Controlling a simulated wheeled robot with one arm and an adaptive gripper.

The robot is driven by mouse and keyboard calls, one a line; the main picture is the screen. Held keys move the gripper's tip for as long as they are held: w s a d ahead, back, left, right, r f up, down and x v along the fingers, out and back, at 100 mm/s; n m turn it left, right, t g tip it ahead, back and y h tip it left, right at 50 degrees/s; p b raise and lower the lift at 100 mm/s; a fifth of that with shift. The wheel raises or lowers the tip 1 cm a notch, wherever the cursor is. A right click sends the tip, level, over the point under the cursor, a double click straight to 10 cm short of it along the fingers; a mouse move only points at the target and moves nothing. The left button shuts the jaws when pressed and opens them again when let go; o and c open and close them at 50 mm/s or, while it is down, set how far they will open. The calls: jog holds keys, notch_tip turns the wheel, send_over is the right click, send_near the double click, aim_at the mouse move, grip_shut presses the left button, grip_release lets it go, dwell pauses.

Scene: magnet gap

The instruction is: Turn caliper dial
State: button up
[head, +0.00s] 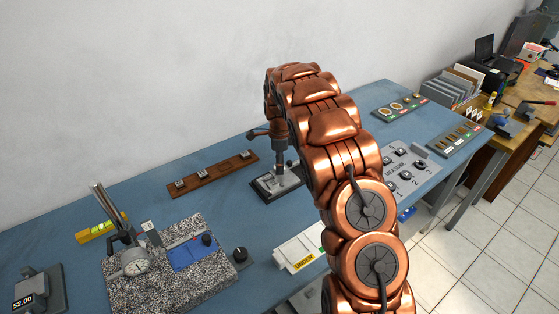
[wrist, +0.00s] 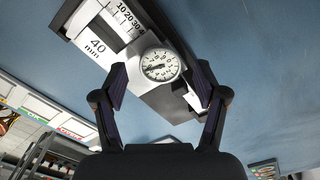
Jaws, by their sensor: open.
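In the wrist view a caliper shows a round white dial (wrist: 160,65) with black numbers and a dark needle. Beside it, up and left, is the caliper's scale body (wrist: 100,40), marked "40 mm". My gripper (wrist: 161,67) is open, with one dark finger to the left of the dial and one to the right. The dial appears between the fingertips; I cannot tell whether they touch it. In the head view my copper arm arches over the blue bench, and a dark-based device (head: 262,192) stands below its end. I cannot tell whether that is the caliper.
A granite block (head: 150,290) with a dial gauge (head: 134,262) stands at front left of the blue bench. A wooden rack (head: 212,176) lies left of the device. A white tray labelled "UNDER" (head: 298,247) is in front. A grey numbered panel (head: 405,172) lies right.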

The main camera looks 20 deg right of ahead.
jog(key=shift+f, duration=0.3)
jog(key=shift+c, duration=0.3)
jog(key=c, duration=1.1)
jog(key=shift+b, duration=0.3)
